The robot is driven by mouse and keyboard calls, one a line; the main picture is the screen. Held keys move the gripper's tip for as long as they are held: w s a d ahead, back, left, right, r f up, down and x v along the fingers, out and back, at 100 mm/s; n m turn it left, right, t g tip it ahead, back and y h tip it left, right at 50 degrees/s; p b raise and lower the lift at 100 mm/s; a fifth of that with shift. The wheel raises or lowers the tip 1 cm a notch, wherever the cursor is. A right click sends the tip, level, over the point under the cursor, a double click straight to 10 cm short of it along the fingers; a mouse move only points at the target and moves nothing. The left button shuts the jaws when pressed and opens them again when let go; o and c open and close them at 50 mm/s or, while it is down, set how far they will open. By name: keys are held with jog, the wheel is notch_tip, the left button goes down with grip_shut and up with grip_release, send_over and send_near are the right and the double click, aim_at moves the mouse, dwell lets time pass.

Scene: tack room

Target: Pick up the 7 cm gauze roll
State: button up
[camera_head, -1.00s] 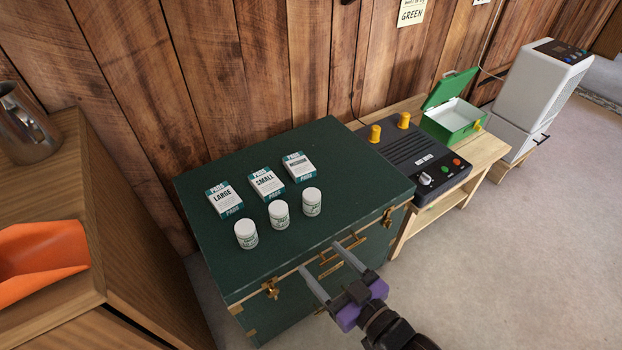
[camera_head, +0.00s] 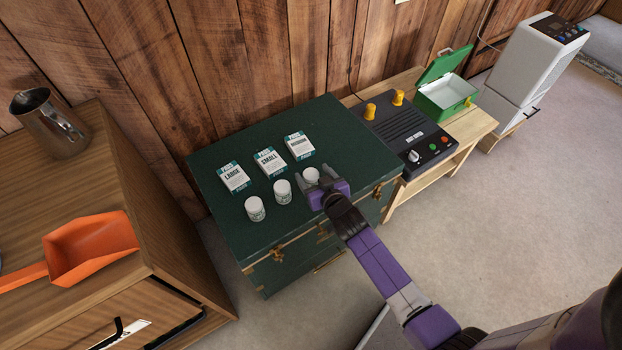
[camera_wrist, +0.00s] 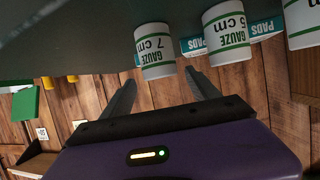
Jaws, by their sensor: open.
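The 7 cm gauze roll (camera_wrist: 155,52), a white cylinder with green print, shows upside down in the wrist view, near the tips of my two fingers. In the head view it is the rightmost of three rolls (camera_head: 311,174), upright on a dark green trunk (camera_head: 225,215), its lower part hidden by my gripper. My gripper (camera_head: 313,180) is open and empty, low over the trunk's front right part. In the wrist view its fingertips (camera_wrist: 160,79) point at the roll, one to each side. I cannot tell whether they reach around it.
The 5 cm roll (camera_wrist: 228,33) stands close beside it. Another roll (camera_head: 255,208) stands farther left. Three pads boxes (camera_head: 270,161) lie behind the rolls. A black device (camera_head: 405,130) and an open green box (camera_head: 447,99) are on a bench to the right.

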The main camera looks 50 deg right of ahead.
aim_at(308, 169)
jog(key=x, duration=0.4)
jog(key=shift+w+f+b, duration=0.3)
jog(key=shift+f, duration=0.15)
jog(key=c, duration=1.4)
